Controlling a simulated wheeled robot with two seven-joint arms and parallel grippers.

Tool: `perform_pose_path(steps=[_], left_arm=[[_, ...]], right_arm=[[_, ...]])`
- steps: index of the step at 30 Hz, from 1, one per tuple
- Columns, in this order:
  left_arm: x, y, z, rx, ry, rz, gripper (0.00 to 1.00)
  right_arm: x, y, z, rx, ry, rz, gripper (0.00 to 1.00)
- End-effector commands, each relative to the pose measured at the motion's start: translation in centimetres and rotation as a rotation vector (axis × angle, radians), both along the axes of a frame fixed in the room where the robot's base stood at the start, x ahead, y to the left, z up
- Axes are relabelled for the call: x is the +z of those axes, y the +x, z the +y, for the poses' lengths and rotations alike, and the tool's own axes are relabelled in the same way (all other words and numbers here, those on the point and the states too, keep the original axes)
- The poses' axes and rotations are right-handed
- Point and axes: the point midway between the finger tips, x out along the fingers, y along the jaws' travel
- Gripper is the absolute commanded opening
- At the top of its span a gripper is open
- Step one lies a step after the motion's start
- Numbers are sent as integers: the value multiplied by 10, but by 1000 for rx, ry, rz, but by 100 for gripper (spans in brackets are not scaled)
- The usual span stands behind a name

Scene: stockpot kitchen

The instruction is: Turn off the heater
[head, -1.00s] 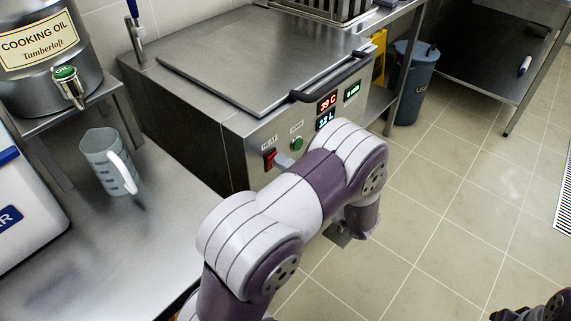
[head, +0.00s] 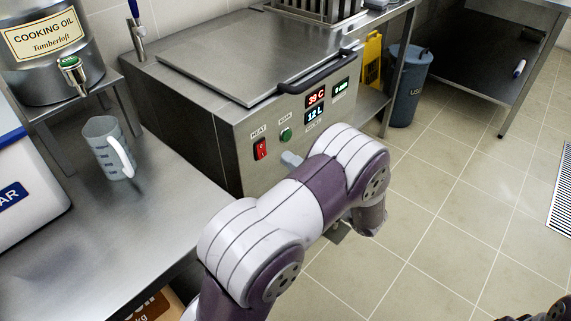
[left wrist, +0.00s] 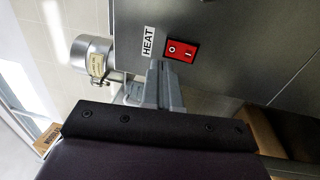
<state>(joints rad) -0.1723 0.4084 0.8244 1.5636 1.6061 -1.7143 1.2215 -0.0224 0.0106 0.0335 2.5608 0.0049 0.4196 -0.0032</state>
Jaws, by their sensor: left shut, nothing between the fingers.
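The steel tank (head: 215,130) has a front panel with a red rocker switch (head: 260,149) under a HEAT label. In the left wrist view the red switch (left wrist: 182,50) shows O and I marks. I cannot tell for sure which side is pressed. In the left wrist view the shut fingertips (left wrist: 160,66) are close to the switch's edge; the gap is hard to judge.
A green button (head: 286,135) and red and blue displays (head: 315,97) reading 39 C and 12 L share the panel. A measuring jug (head: 108,148) stands on the counter (head: 150,215) at left. A blue-grey bin (head: 408,85) stands behind. The floor at right is clear.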

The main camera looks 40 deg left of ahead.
Motion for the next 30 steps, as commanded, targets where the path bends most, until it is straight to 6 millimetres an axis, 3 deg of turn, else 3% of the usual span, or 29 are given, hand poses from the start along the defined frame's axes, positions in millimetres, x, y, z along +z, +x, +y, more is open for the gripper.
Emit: perform_pose_path(steps=[6, 12, 30], left_arm=[[7, -3, -46, -4, 0, -2, 0], [10, -6, -75, -2, 1, -2, 0], [10, -8, -84, 1, 0, -2, 0]], right_arm=[[8, 0, 0, 0, 0, -1, 43], [10, 0, 0, 0, 0, -1, 43], [10, 0, 0, 0, 0, -1, 43]])
